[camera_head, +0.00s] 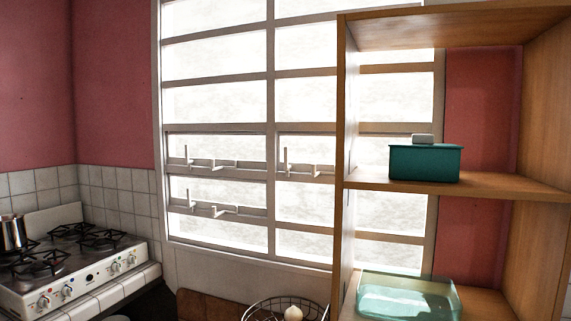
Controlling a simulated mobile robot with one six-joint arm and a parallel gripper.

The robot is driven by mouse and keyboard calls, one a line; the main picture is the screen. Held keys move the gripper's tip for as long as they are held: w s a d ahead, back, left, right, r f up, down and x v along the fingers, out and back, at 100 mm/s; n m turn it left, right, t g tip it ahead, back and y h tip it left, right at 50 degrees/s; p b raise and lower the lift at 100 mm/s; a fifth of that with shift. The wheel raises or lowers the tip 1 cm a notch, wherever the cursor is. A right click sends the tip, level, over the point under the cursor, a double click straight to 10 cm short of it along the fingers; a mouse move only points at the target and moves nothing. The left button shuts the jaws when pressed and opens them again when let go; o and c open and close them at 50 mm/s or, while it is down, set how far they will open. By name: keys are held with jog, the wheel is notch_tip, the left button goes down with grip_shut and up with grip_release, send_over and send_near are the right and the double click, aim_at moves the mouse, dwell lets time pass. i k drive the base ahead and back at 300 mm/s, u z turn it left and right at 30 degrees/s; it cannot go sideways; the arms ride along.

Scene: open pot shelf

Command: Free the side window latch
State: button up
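A large white-framed window (270,130) with several panes fills the middle of the view, partly hidden on its right by the shelf. White latches with upright handles sit on its lower rails: one on the upper left rail (211,163), one below it (213,209), and one to the right (307,170), close to the shelf's side. I cannot tell which of them is the side latch, or whether each is fastened. My gripper is not in view.
A wooden open shelf (350,120) stands at the right, holding a teal box (425,163) with a small white item on top and a clear teal container (408,300) below. A wire basket (260,306) is at bottom centre. A white stove (75,275) with a metal pot (12,234) is left.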

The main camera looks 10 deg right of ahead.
aim_at(287, 168)
jog(key=u, duration=0.1)
jog(key=k, duration=0.55)
jog(key=u, duration=0.55)
jog(key=k, duration=0.8)
jog(key=u, duration=0.65)
jog(key=i, duration=1.8)
jog(key=z, duration=0.35)
